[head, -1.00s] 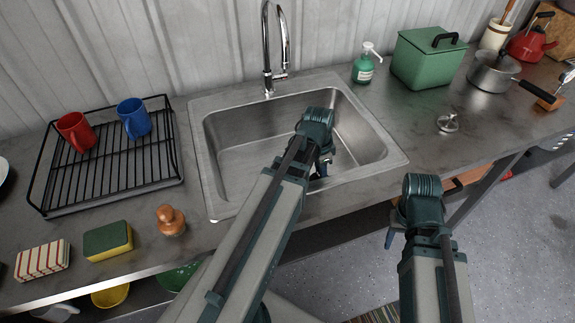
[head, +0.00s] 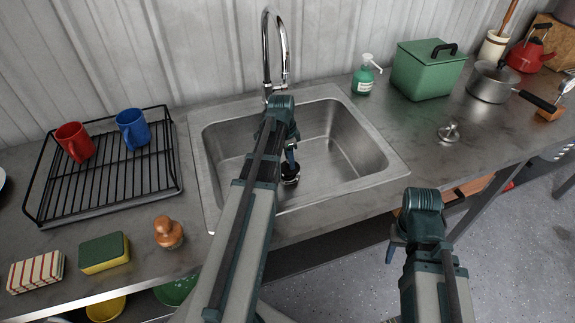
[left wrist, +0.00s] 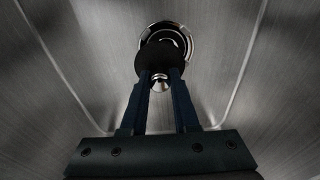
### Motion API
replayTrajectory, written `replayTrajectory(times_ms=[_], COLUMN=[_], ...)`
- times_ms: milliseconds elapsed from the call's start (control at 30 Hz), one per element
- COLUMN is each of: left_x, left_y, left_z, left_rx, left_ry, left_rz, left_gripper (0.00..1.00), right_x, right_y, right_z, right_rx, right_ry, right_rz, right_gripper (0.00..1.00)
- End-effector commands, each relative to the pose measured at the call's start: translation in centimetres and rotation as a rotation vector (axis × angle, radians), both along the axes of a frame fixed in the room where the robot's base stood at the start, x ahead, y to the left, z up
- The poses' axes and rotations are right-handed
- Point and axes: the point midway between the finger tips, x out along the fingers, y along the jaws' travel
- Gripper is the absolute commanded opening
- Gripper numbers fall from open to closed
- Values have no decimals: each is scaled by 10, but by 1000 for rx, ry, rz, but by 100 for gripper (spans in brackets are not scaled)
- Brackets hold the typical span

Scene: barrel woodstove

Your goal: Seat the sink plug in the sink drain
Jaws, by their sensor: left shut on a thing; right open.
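My left gripper (head: 291,163) is inside the sink basin (head: 335,150). It is shut on the sink plug (head: 290,179), a dark disc with a small silver knob, which also shows between the fingertips in the left wrist view (left wrist: 160,84). The sink drain (left wrist: 168,29), a round shiny metal ring, shows behind the plug in the left wrist view. The plug covers part of it, and I cannot tell the gap between them. My right gripper (head: 392,250) is open and empty in front of the counter, away from the sink.
The chrome faucet (head: 267,55) stands behind the basin, close to my left arm. A dish rack (head: 105,190) with red and blue mugs is to the left. A small silver knobbed piece (head: 449,132) and a green box (head: 425,75) are to the right.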

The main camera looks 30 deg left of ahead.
Motion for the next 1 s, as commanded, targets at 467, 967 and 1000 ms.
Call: replayTrajectory(times_ms=[467, 967, 1000], left_x=[4, 4, 4], left_y=[11, 11, 11], left_z=[-39, -39, -39], left_rx=[0, 0, 0], left_ry=[0, 0, 0], left_rz=[1, 1, 1], left_gripper=[0, 50, 57], right_x=[0, 0, 0], right_y=[0, 0, 0], right_z=[-39, -39, -39], right_rx=[0, 0, 0], right_ry=[0, 0, 0], right_rz=[1, 1, 1], right_gripper=[50, 50, 50])
